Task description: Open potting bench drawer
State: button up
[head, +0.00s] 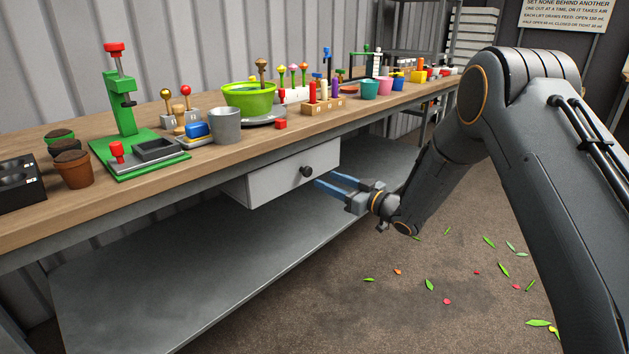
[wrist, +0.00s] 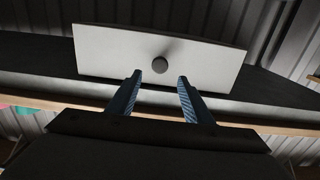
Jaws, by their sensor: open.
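The potting bench drawer (head: 278,179) is a light grey box under the wooden bench top, with a round dark knob (head: 306,171) on its front. In the wrist view the drawer front (wrist: 110,50) spans the upper middle, and the knob (wrist: 159,67) sits ahead of the fingers. My gripper (head: 331,184) is open and empty, its two blue fingers pointing at the drawer front. In the wrist view the fingertips (wrist: 159,76) lie to either side of the knob's line, slightly below it. I cannot tell whether they reach the knob; no contact shows.
The bench top (head: 230,158) carries pots, a green press (head: 122,110), a green bowl (head: 248,95) and several coloured tools. A grey lower shelf (head: 200,260) runs beneath the drawer. The floor in front is open, with scattered leaves and petals.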

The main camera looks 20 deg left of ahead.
aim_at(309, 172)
jog(key=b+x, duration=0.1)
jog(key=x, duration=0.6)
grip_shut()
